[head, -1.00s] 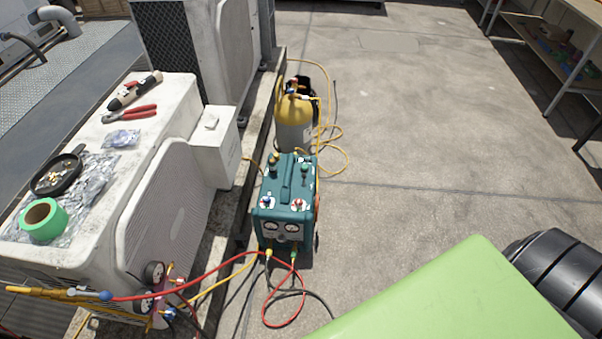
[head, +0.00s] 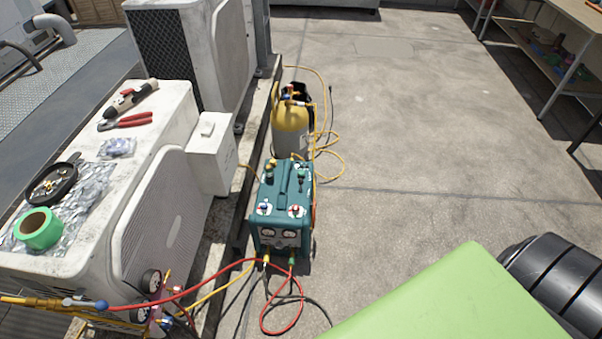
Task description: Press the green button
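A teal recovery machine (head: 283,205) stands on the concrete at the middle of the head view. Its top carries a handle and several small knobs, among them a blue-and-white one (head: 264,209), a red-and-white one (head: 297,211) and a small greenish one (head: 303,174). I cannot tell whether the greenish one is a button. Two round gauges (head: 278,233) are on its front. No clear green button can be made out at this size. Neither of my grippers is in view.
Red, yellow and black hoses (head: 284,325) lie before the machine. A yellow-and-grey cylinder (head: 292,125) stands behind it. A condenser (head: 160,215) at left bears green tape (head: 38,228), red-handled pliers (head: 125,121) and a black pan (head: 52,184). Open concrete (head: 420,150) lies right; shelving (head: 545,55) beyond.

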